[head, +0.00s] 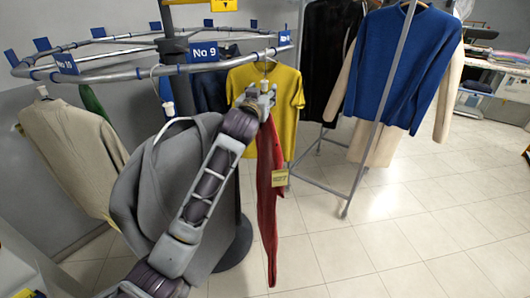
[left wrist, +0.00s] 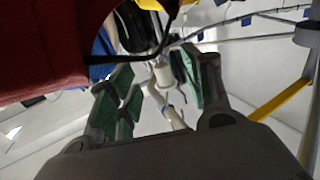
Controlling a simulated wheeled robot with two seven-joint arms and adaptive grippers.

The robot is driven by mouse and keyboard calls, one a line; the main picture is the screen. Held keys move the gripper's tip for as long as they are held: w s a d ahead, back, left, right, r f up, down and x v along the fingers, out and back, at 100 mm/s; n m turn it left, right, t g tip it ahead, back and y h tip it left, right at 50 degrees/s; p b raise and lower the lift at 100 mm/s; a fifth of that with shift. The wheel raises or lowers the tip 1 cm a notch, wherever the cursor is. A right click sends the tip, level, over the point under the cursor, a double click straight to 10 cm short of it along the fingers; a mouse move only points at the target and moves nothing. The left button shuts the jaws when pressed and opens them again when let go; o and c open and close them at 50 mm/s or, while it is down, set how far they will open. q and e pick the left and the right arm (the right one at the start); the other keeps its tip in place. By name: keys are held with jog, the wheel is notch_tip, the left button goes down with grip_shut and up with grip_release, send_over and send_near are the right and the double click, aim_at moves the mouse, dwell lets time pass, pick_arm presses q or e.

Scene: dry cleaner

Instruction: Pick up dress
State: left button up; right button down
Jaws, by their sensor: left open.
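Red cloth (left wrist: 45,45) fills the upper left of that view. My arm hides part of the red garment. My right gripper is not in view.
The round rail (head: 115,75) carries blue number signs (head: 206,51). A grey coat (head: 150,180), a beige garment (head: 70,150) and a yellow top (head: 265,75) hang close by. A rack with a blue sweater (head: 402,70) stands at right. The tiled floor (head: 400,240) is clear.

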aim_at(264, 90)
pick_arm(q)
jog(key=shift+p+x, duration=0.6)
jog(key=shift+x, duration=1.35)
jog(key=shift+a, duration=0.1)
grip_shut()
